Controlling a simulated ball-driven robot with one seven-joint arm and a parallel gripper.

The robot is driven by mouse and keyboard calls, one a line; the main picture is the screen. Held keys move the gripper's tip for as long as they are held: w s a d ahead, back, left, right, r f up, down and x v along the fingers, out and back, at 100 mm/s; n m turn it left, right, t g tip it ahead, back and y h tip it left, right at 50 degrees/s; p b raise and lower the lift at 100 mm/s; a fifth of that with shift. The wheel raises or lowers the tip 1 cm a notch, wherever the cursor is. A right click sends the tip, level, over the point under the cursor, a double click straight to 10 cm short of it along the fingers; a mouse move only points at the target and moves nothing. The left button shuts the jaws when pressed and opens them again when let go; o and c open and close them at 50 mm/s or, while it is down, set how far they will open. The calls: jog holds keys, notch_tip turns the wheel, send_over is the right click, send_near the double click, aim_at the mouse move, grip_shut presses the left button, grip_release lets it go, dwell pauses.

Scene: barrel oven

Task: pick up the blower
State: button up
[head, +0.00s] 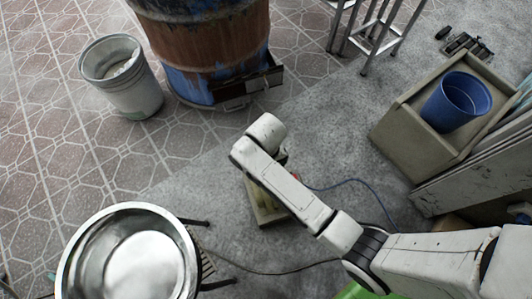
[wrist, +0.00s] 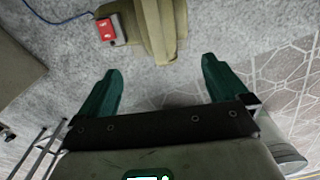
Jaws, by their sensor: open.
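A beige object with a red box on its side and a blue cord, which looks like the blower (head: 262,210), lies on the grey floor under my arm in the head view. My arm hides part of it. In the wrist view the blower (wrist: 163,30) is at the top middle, its narrow end pointing down between my fingers. The red box (wrist: 110,29) is on its left. My gripper (wrist: 161,70) is open, with two green fingers apart on either side of that end and nothing between them. My arm hides the gripper in the head view.
A rusty blue barrel (head: 205,45) and a grey bucket (head: 121,80) stand behind. A large metal bowl (head: 130,255) is at front left. A beige box (head: 395,125) holding a blue pot (head: 455,103) is at right. A cable (head: 265,272) crosses the floor.

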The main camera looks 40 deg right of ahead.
notch_tip(320, 180, down, 5)
jog(key=shift+w+r+b, duration=0.1)
jog(key=shift+b, duration=0.65)
jog(key=f+b, duration=0.1)
jog(key=f, duration=0.2)
jog(key=f+b, duration=0.1)
jog(key=f, duration=0.1)
jog(key=shift+s+f+b, duration=0.3)
jog(key=shift+b, duration=0.05)
jog(key=shift+c, duration=0.4)
jog(key=c, duration=1.3)
jog(key=shift+w+r, duration=0.3)
jog(key=shift+c, duration=0.9)
